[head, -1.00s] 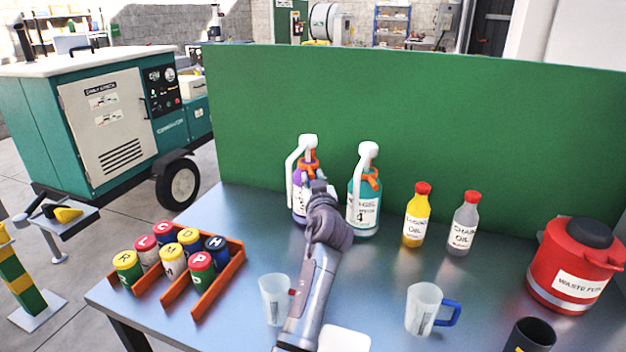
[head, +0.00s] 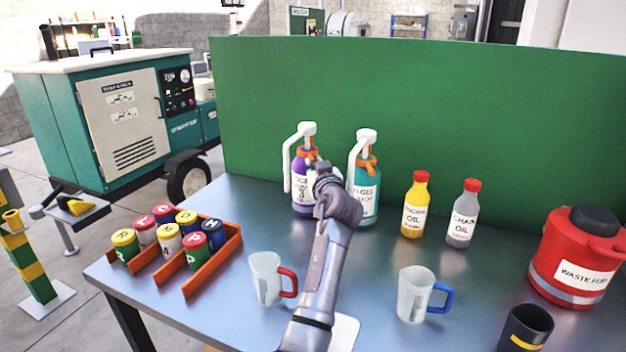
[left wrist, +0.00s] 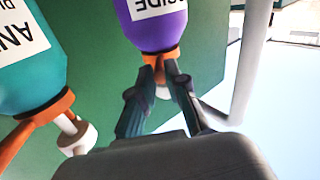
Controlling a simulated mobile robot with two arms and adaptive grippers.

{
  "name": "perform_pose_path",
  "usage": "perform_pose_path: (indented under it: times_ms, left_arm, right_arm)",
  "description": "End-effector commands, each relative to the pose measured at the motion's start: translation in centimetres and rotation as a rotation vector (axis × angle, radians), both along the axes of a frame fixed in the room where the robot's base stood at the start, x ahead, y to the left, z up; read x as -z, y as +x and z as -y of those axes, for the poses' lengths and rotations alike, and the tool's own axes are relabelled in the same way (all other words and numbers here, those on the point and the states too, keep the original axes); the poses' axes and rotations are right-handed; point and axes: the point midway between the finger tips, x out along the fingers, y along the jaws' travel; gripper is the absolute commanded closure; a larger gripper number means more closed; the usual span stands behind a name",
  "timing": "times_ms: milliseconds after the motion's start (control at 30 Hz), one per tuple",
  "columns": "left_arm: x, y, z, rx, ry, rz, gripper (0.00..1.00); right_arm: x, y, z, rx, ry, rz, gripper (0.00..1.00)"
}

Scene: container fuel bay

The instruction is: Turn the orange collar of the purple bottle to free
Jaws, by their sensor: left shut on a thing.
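The purple bottle (head: 301,203) stands upright at the back of the table, with a white pump head and an orange collar (head: 306,153). My left gripper (head: 322,168) reaches in front of its right side and hides part of it. In the left wrist view the picture is upside down: the purple bottle (left wrist: 158,28) is at the top, and my left gripper (left wrist: 160,68) has its two fingers shut on the orange collar (left wrist: 166,60) at the bottle's neck. How far the collar is turned I cannot tell. My right gripper is not in view.
A teal bottle (head: 365,203) with a similar pump stands close on the right. Yellow (head: 414,210) and grey (head: 463,218) oil bottles stand further right. Two measuring jugs (head: 265,280) (head: 413,297) are in front. An orange rack (head: 217,265) holds several cans. A green panel (head: 430,110) stands behind.

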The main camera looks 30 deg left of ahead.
Motion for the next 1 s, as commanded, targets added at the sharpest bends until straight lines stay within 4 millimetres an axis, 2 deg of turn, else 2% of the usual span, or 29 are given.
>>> perform_pose_path:
  times_ms: [133,300,333,467,500,667,800,1000]
  left_arm:
    - [-0.2,0.2,0.2,0.001,-0.001,0.001,1.0]
    - [-0.2,0.2,0.2,0.001,-0.001,0.001,1.0]
    - [-0.2,0.2,0.2,0.001,-0.001,0.001,0.84]
    - [-0.2,0.2,0.2,0.001,-0.001,0.001,0.63]
    - [-0.2,0.2,0.1,0.001,-0.001,0.001,0.61]
    - [-0.1,0.2,0.1,0.001,-0.001,0.001,0.61]
    - [-0.1,0.0,0.3,0.001,-0.001,0.0,0.61]
    - [0.0,-1.8,2.2,0.003,-0.003,0.002,0.61]
  right_arm:
    - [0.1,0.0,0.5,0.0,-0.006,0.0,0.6]
    - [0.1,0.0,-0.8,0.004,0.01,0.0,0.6]
    - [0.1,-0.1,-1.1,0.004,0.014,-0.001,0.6]
    - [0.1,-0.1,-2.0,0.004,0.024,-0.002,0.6]
    - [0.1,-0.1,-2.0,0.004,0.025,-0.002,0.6]
    - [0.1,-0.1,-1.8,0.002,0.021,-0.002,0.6]
    - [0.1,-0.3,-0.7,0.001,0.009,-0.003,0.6]
    - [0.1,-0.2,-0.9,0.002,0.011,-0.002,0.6]
